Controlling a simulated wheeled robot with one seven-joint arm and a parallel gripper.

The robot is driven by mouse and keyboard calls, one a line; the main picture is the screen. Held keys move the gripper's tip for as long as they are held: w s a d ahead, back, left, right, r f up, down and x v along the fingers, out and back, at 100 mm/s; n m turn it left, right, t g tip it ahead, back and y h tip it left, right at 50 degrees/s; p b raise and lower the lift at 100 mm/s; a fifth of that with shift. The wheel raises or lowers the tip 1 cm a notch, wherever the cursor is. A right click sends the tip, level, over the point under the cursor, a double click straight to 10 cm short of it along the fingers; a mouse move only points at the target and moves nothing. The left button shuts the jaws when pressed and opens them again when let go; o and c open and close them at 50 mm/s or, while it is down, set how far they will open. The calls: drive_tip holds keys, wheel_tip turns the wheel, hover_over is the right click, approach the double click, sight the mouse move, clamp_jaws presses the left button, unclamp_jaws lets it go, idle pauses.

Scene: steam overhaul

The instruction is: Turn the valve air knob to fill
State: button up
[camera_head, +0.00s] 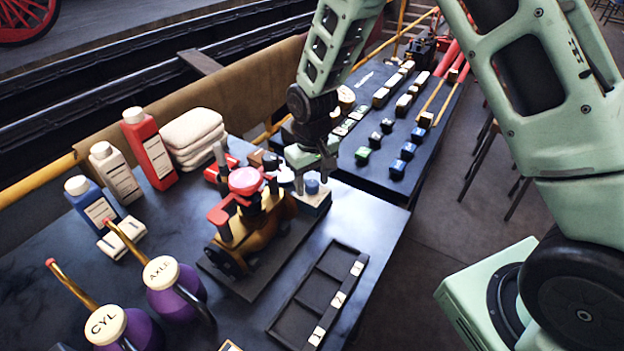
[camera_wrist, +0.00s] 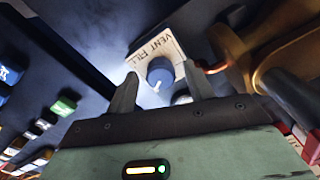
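The valve air knob (camera_wrist: 160,70) is a small round blue knob with a pale mark on it. It sits on a block with a cream plate (camera_wrist: 151,46) lettered "VENT FILL". In the head view the blue knob (camera_head: 312,186) is on the block's top, at the right end of the brass model engine. My gripper (camera_wrist: 159,92) is open, with one finger on each side of the knob in the wrist view. In the head view my gripper (camera_head: 313,172) is right above the knob. I cannot tell whether the fingers touch it, nor which word its mark points to.
The brass engine (camera_head: 262,226) with a red-topped part stands close left of the knob. Purple oil cans (camera_head: 175,295), bottles (camera_head: 149,150) and folded towels (camera_head: 192,135) are further left. A compartment tray (camera_head: 318,290) lies in front. A second table (camera_head: 391,182) holds several small blocks.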

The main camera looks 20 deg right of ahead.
sight(312, 182)
drive_tip(key=shift+r, duration=0.1)
wheel_tip(312, 182, up, 17)
drive_tip(key=b, duration=0.2)
idle(0.4)
drive_tip(key=shift+r, duration=0.1)
drive_tip(key=s+a+f+n, duration=0.1)
drive_tip(key=s+a+n, duration=0.1)
drive_tip(key=s, duration=1.1)
drive_tip(key=s+a+f+n, duration=0.1)
drive_tip(key=s+a+n, duration=0.2)
drive_tip(key=s, duration=1.1)
drive_tip(key=shift+a+f+y, duration=0.25)
drive_tip(key=shift+a+y, duration=0.05)
drive_tip(key=shift+a, duration=0.3)
